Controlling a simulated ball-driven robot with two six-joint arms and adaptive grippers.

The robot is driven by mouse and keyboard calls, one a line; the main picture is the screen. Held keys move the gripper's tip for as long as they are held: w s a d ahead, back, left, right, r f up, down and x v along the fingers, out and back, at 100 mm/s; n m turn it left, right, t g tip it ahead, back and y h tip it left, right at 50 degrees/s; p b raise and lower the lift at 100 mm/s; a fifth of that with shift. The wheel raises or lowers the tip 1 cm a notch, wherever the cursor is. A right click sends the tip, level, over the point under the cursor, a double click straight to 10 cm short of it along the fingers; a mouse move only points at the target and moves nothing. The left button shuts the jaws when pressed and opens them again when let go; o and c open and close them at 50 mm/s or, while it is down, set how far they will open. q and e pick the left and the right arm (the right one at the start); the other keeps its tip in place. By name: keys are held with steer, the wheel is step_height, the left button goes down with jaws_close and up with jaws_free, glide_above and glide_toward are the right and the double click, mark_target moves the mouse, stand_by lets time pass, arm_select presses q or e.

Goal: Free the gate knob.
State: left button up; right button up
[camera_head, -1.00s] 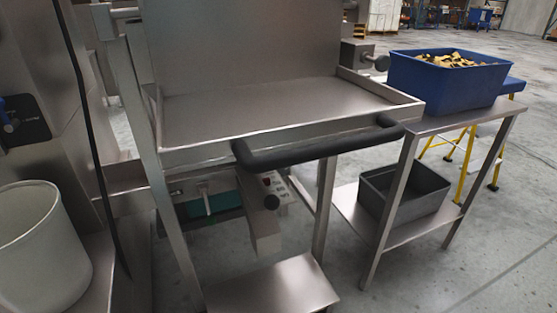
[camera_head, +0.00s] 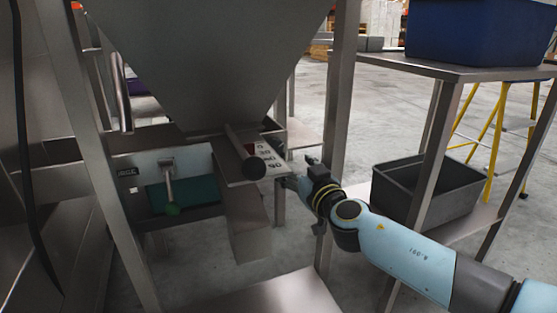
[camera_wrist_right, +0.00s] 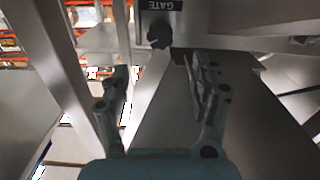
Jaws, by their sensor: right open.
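The knob sits under a black label reading GATE (camera_wrist_right: 161,5). The fingers do not appear to touch it. In the head view, a black round knob (camera_head: 255,168) ends a short bar by the plate. I cannot tell whether both views show the same knob. My left gripper is out of view.
A hopper (camera_head: 205,60) hangs above the plate between steel posts. A post (camera_head: 338,120) stands close to my right gripper. At right are a grey bin (camera_head: 400,195) and blue tub (camera_head: 470,35) on a stand.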

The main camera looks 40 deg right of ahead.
mark_target(277, 147)
steer(key=x, duration=1)
steer(key=shift+s, duration=0.1)
steer(key=c, duration=1.2)
